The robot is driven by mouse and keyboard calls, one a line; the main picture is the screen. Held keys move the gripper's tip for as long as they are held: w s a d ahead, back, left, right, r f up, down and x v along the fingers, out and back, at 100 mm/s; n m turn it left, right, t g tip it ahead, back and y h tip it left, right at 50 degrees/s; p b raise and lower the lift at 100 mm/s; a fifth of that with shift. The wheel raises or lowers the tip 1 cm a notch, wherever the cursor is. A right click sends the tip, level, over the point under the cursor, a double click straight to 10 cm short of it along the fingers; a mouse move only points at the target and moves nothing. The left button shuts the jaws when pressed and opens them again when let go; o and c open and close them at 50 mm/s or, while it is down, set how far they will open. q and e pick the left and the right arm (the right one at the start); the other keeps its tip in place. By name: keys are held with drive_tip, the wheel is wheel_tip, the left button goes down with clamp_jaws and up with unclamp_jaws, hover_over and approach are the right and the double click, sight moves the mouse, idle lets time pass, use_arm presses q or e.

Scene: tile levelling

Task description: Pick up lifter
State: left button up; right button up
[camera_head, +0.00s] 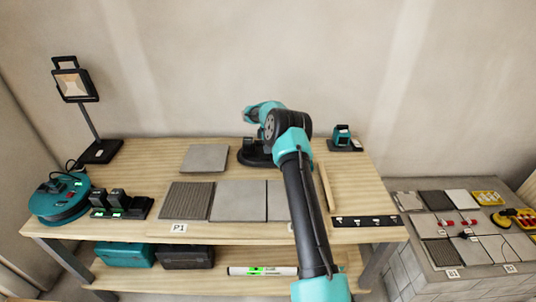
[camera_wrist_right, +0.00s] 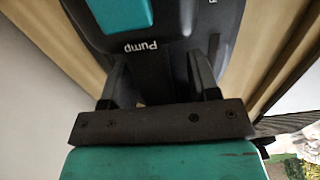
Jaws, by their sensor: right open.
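The lifter, a black device with a teal part and the word "Pump" on it, fills the top of the right wrist view (camera_wrist_right: 175,45). In the head view its black base (camera_head: 252,158) shows on the table behind the tiles, partly hidden by my right arm. My right gripper (camera_wrist_right: 157,68) is open, with a dark finger on each side of the lifter's near part. I cannot tell whether the fingers touch it. In the head view my right gripper is mostly hidden behind its wrist. My left gripper is not in view.
Grey tiles (camera_head: 239,201) lie at the table's front, and a loose one (camera_head: 205,158) lies behind. A work lamp (camera_head: 76,85), a teal reel (camera_head: 60,199) and chargers (camera_head: 119,205) stand left. A teal device (camera_head: 343,139) stands back right. A tiled bench (camera_head: 464,228) is at far right.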

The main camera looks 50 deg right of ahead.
drive_tip(key=shift+c, duration=0.4)
drive_tip(key=shift+r, duration=0.1)
clamp_jaws()
wheel_tip(320, 180, up, 10)
drive_tip(key=shift+r, duration=0.25)
idle(0.6)
drive_tip(key=shift+w, duration=0.1)
